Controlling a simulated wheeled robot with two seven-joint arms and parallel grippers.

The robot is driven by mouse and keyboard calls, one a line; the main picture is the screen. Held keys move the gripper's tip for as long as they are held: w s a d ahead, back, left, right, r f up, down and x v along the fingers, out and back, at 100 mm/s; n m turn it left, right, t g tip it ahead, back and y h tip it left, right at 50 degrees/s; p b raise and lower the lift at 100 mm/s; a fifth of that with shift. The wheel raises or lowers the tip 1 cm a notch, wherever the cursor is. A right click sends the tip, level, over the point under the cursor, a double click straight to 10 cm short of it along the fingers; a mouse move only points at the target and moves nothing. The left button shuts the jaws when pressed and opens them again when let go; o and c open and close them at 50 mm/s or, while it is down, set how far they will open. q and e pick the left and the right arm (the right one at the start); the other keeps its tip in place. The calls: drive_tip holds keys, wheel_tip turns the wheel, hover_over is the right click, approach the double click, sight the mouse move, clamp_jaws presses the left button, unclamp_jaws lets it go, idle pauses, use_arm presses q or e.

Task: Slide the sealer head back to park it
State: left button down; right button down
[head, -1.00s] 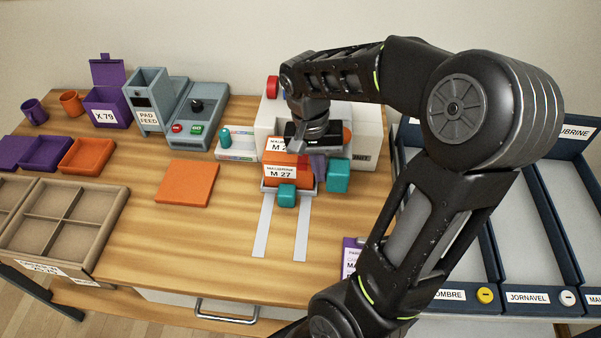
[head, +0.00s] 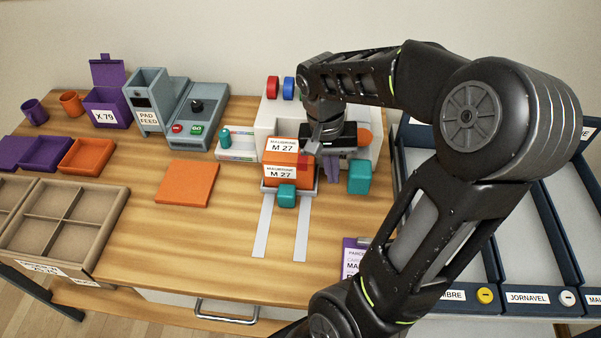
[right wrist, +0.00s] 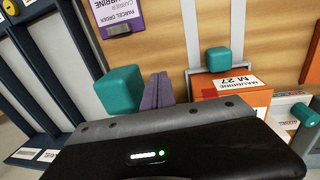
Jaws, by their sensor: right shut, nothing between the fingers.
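The part I take for the sealer head is a purple block (head: 332,170) with a teal block (head: 359,177) at its right. It stands just right of the orange M 27 box (head: 281,150) at the cream machine (head: 272,118). The right wrist view shows the purple block (right wrist: 156,92) and teal block (right wrist: 119,92) left of the box (right wrist: 232,92). My right gripper (head: 312,148) is shut and empty, pointing down between the box's right side and the purple block; I cannot tell whether it touches either. It partly hides the machine front. My left gripper is not in view.
The box sits on a carriage with a small teal knob (head: 286,196), above two pale rails (head: 264,226). An orange pad (head: 187,182) and the grey pad feed (head: 150,100) lie left. A purple clipboard (head: 352,258) lies in front. Blue-framed trays (head: 530,230) stand right.

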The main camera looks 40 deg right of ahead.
drive_tip(key=shift+w+a, duration=0.5)
drive_tip(key=shift+w, duration=0.1)
wheel_tip(320, 180, up, 9)
drive_tip(key=p, duration=0.7)
idle(0.5)
